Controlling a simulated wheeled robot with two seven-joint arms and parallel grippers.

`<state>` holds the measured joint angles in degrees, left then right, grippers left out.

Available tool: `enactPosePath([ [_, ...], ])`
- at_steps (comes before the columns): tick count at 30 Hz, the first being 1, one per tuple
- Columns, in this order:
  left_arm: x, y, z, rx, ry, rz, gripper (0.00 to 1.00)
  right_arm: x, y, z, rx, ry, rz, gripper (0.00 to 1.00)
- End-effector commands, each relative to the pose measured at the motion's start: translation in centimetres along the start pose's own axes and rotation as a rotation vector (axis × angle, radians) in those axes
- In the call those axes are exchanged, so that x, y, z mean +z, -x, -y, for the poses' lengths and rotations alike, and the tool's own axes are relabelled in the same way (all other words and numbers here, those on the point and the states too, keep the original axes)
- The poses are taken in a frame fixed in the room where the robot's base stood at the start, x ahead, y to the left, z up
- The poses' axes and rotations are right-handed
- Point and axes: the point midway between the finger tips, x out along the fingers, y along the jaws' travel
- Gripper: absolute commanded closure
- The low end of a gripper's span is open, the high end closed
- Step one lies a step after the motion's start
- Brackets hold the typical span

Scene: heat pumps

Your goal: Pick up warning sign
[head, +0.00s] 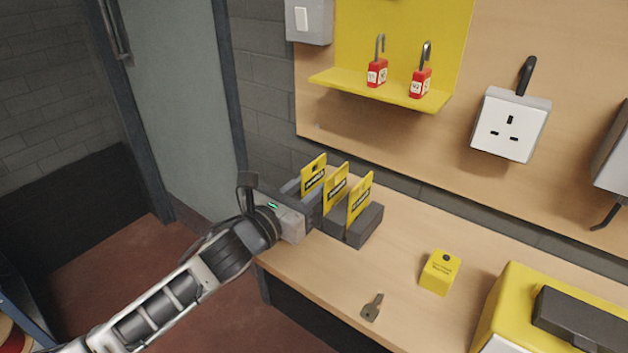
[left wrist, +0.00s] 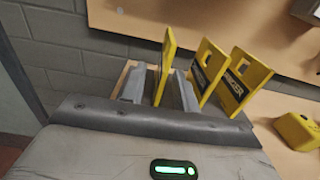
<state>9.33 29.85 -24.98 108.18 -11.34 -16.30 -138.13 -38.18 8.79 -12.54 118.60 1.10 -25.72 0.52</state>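Three yellow warning signs with black labels stand upright in a row on the wooden bench: the left one (head: 314,172), the middle one (head: 336,190) and the right one (head: 360,196). The middle and right signs stand in dark grey blocks (head: 368,226). My left gripper (head: 302,198) is at the left sign. In the left wrist view, the left sign (left wrist: 166,62) stands edge-on between my two open fingers (left wrist: 160,90), with a gap visible on both sides. The other two signs (left wrist: 208,70) are beyond the right finger. The left sign's base is mostly hidden. My right gripper is not in view.
A small yellow box (head: 440,272) and a grey key (head: 372,307) lie on the bench (head: 410,250). A larger yellow case (head: 505,300) is at the right. Two red padlocks (head: 377,73) stand on a yellow wall shelf (head: 385,90). A white socket (head: 512,125) hangs to their right.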

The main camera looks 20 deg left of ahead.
Motion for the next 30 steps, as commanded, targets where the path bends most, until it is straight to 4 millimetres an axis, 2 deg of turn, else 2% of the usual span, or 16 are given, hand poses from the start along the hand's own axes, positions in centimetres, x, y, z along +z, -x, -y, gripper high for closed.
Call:
enactPosePath([
  [4,0.0,-1.5,0.0,-0.001,0.001,0.000,0.70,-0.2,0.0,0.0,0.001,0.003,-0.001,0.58],
  [11,-0.1,-1.6,0.0,-0.001,-0.001,-0.001,0.70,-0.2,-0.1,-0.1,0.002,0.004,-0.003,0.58],
  [15,-0.1,-1.6,0.0,-0.001,0.000,-0.001,1.00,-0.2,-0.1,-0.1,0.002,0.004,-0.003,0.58],
  [26,0.1,-1.6,0.0,-0.001,-0.001,0.000,1.00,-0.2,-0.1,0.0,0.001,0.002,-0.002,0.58],
  [30,1.9,-1.6,0.0,-0.002,-0.006,0.004,1.00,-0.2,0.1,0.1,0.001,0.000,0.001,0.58],
])
